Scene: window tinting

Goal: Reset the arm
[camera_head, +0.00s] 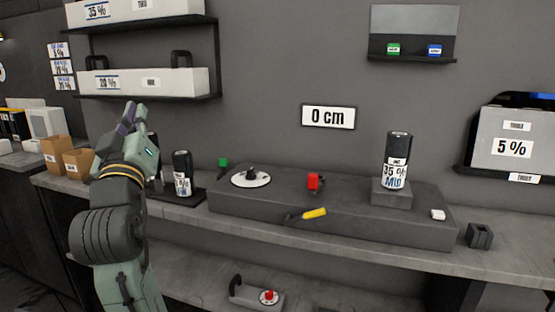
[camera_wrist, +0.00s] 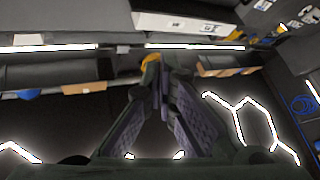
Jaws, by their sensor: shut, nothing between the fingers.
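My arm rises at the left of the head view, and my gripper (camera_head: 132,110) points up in front of the wall, above the counter. It is shut and holds nothing. In the wrist view my gripper (camera_wrist: 158,68) shows its two purple-padded fingers meeting at the tips, with nothing between them. The wrist view looks towards the room's other side, with bright light strips and shelving behind the fingers.
A dark machine block (camera_head: 330,222) with a yellow handle (camera_head: 314,213) and a red part (camera_head: 314,181) stands on the counter (camera_head: 520,262). A labelled can (camera_head: 397,160) stands on its pedestal. Another can (camera_head: 182,173) stands near my arm. Shelves with long boxes (camera_head: 145,81) hang behind my gripper.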

